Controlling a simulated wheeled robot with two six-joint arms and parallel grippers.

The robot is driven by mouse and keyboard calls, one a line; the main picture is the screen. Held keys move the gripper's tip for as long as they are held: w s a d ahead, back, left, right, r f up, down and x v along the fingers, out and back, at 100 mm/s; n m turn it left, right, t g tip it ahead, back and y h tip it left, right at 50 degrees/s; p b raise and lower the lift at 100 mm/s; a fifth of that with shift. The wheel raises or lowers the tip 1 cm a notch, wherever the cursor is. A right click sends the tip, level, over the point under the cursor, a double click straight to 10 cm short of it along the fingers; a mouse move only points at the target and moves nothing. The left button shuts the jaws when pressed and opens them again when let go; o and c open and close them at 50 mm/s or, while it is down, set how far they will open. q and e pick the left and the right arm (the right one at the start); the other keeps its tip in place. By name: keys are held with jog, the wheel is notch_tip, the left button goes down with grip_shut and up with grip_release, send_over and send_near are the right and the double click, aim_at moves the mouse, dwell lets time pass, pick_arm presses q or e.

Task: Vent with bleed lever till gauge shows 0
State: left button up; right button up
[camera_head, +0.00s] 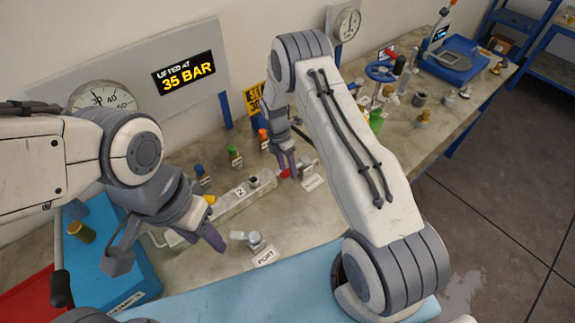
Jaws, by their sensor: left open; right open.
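A round gauge (105,96) stands on the grey panel at the back left, partly hidden by my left arm; the numbers 40 and 50 show, and its needle is too small to read surely. A small red lever (284,174) sits by a metal fitting on the bench, probably the bleed lever; its label is unreadable. My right gripper (286,170) is open and points down right at the red lever; I cannot tell whether they touch. My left gripper (165,250) is open and empty, over the bench's left part, left of the fitting labelled PORT (264,256).
A sign reading "LIFTED AT 35 BAR" (185,74) is on the panel. A second gauge (347,25) hangs on the wall. A metal block marked 2 (235,199) lies between my grippers. A blue tray (130,275) is at left. Valves and fittings crowd the bench's right.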

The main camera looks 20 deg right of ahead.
jog(key=shift+c, duration=0.3)
grip_shut()
jog(key=shift+w, duration=0.1)
dwell(1.0)
